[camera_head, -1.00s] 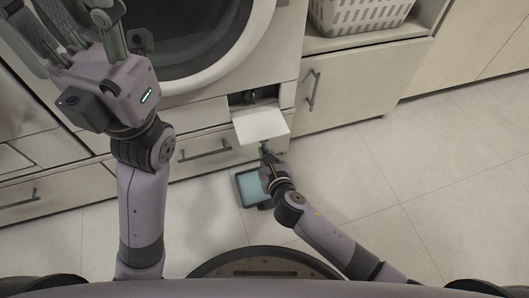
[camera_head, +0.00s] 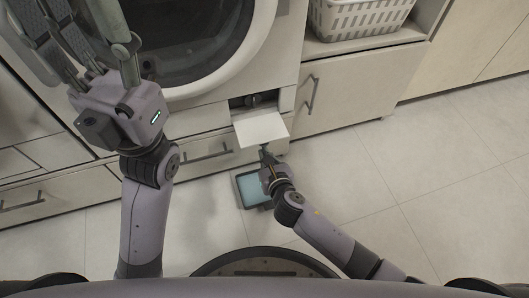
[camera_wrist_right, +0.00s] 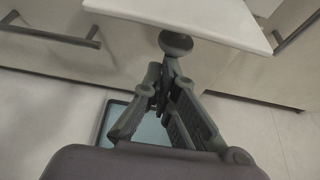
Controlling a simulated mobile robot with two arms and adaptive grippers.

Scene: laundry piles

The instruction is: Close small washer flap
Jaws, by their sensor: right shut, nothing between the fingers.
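The small washer flap (camera_head: 262,130) is a white panel hanging open, standing out from the washer front below a dark recess (camera_head: 254,101) with a round knob. It also shows at the top of the right wrist view (camera_wrist_right: 205,14). My right gripper (camera_head: 264,152) is shut and empty, with its tips just under the flap's near edge. In the right wrist view the closed fingertips (camera_wrist_right: 175,42) are at the flap's underside; I cannot tell if they touch it. My left gripper (camera_head: 78,35) is at the upper left in front of the washer, fingers spread apart.
The washer's round door (camera_head: 190,50) is above the flap. A shallow dark-rimmed tray (camera_head: 253,188) with a light blue inside sits on the floor below my right gripper. A laundry basket (camera_head: 358,18) is on the shelf at the upper right. The floor to the right is clear.

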